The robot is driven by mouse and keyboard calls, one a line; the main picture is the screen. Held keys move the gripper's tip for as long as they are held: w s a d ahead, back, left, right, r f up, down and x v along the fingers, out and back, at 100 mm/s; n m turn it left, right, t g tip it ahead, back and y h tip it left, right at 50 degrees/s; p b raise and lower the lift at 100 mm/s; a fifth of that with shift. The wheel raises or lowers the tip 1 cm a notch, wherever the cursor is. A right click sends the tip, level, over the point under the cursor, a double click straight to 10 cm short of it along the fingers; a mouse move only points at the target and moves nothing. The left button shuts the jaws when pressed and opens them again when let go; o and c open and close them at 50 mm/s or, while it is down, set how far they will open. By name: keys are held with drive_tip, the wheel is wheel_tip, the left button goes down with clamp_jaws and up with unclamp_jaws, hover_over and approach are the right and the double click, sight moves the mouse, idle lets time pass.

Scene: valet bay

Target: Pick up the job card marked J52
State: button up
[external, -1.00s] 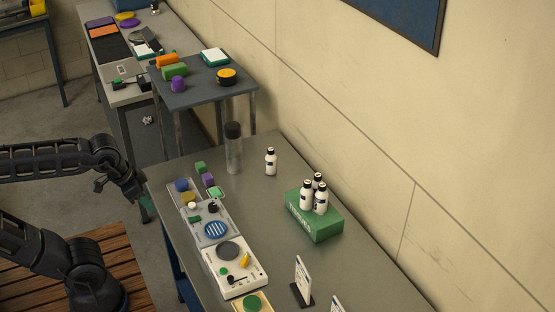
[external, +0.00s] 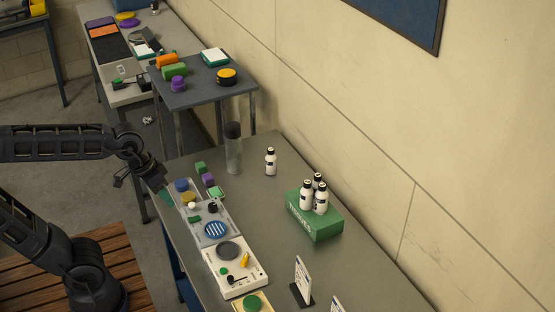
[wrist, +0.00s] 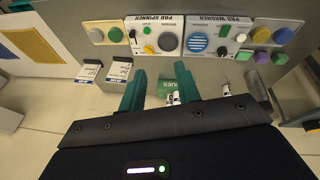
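Two job cards stand upright in dark stands at the near end of the grey bench; one (external: 303,273) shows fully in the external view, the other (external: 337,304) is cut by the bottom edge. In the wrist view both cards (wrist: 88,73) (wrist: 119,72) are left of my fingers, each with a blue band. Their markings are too small to read, so I cannot tell which is J52. My gripper (external: 166,196) is at the bench's left edge, well away from the cards. In the wrist view its green fingers (wrist: 160,90) are apart, with nothing held.
The pad spinner (external: 234,266) and pad washer (external: 213,229) panels line the bench's left edge. A green box (external: 315,222) with several white bottles, a lone bottle (external: 270,162) and a clear cylinder (external: 234,150) stand behind. The bench middle is fairly clear.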

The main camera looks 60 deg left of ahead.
drive_tip(key=w+d+n+g+h, duration=0.2)
drive_tip(key=w+d+n, duration=0.25)
drive_tip(key=w, duration=0.55)
drive_tip(key=n+g+h, duration=0.1)
drive_tip(key=n+g, duration=0.1)
drive_tip(key=n, duration=0.8)
approach(304, 276)
drive_tip(key=shift+w+a+r, duration=0.2)
drive_tip(key=shift+w+a, duration=0.1)
drive_tip(key=shift+a, duration=0.4)
drive_tip(key=x, duration=1.1)
drive_tip(key=shift+s+d+f, duration=0.1)
drive_tip(key=shift+d+f, duration=0.1)
drive_tip(key=shift+f, duration=0.05)
drive_tip(key=shift+c, duration=0.2)
clamp_jaws()
